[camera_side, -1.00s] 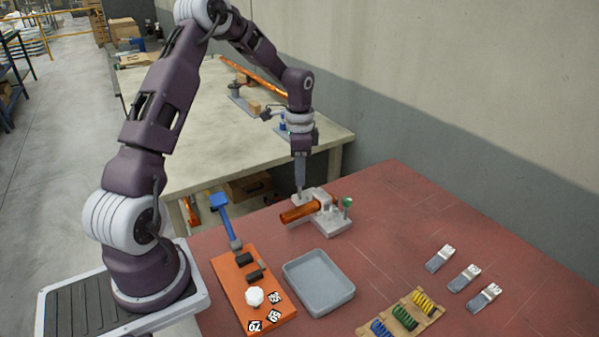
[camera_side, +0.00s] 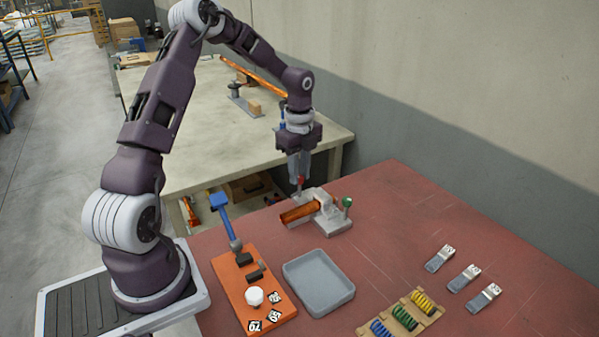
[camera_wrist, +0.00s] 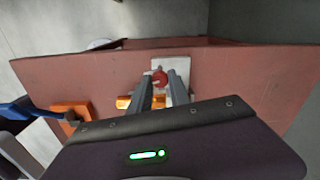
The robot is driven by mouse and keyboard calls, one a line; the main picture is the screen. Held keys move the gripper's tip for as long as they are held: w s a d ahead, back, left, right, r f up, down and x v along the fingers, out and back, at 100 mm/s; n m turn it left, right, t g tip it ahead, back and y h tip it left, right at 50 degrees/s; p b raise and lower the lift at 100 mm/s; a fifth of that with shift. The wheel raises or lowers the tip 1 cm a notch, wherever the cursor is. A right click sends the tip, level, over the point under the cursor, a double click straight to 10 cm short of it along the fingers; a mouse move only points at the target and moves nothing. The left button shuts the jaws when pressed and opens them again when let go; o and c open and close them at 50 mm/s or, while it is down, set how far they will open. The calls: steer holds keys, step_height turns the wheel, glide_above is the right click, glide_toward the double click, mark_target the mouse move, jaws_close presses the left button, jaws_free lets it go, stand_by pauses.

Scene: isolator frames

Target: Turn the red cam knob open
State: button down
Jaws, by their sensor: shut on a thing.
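The red cam knob (camera_wrist: 160,77) sits between my fingertips in the wrist view, and a small red part of it (camera_side: 300,182) shows in the side view. My gripper (camera_side: 299,187) is shut on the knob, its fingers pointing down. The fingers partly hide the knob. The knob is at the left end of a light grey fixture (camera_side: 333,221), which holds a copper-orange tube (camera_side: 299,213). A green-topped knob (camera_side: 347,202) stands at the fixture's right side.
A grey tray (camera_side: 319,283) and an orange board (camera_side: 240,297) with a blue-handled lever (camera_side: 221,205) stand in front. Coloured springs in a wooden holder (camera_side: 406,315) and several metal tags (camera_side: 464,278) lie at the right. The red tabletop (camera_side: 400,200) right of the fixture is clear.

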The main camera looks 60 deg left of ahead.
steer(key=shift+r+m, duration=0.1)
steer(key=shift+m, duration=0.9)
steer(key=c, duration=1.2)
jaws_free()
step_height(320, 180, up, 7)
